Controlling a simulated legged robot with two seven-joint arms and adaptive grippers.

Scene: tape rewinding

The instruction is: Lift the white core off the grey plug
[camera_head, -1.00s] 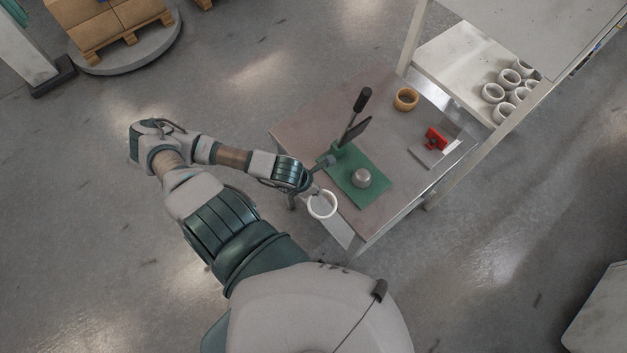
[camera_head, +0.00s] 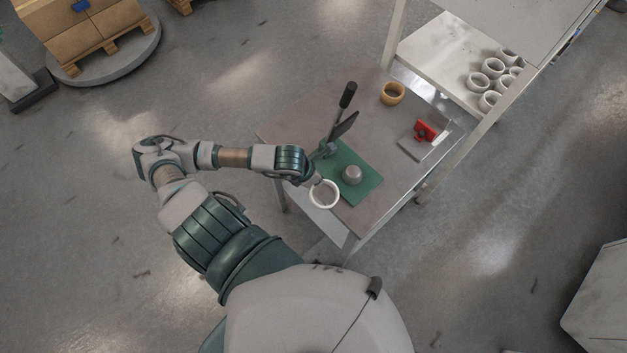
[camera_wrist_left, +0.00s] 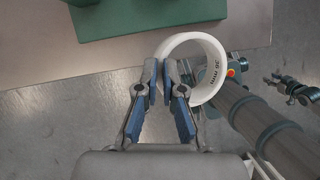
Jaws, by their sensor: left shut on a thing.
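The white core (camera_head: 336,203) is a ring held in the air by my left gripper (camera_head: 317,184). In the left wrist view the gripper (camera_wrist_left: 161,78) is shut on the near wall of the core (camera_wrist_left: 217,57), one finger inside and one outside. The core is clear of the grey plug (camera_head: 352,174), which stands bare on the green base plate (camera_head: 366,191). In the head view the core appears left of and nearer than the plug, by the table's near edge. A small jointed part at the right of the wrist view looks like my right gripper (camera_wrist_left: 290,88), its jaws unclear.
A lever with a black handle (camera_head: 348,95) stands behind the plug. A tan ring (camera_head: 393,93) and a red device (camera_head: 425,131) are on the table (camera_head: 290,125). Several white rings (camera_head: 493,67) lie on the side shelf. Floor is open at left.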

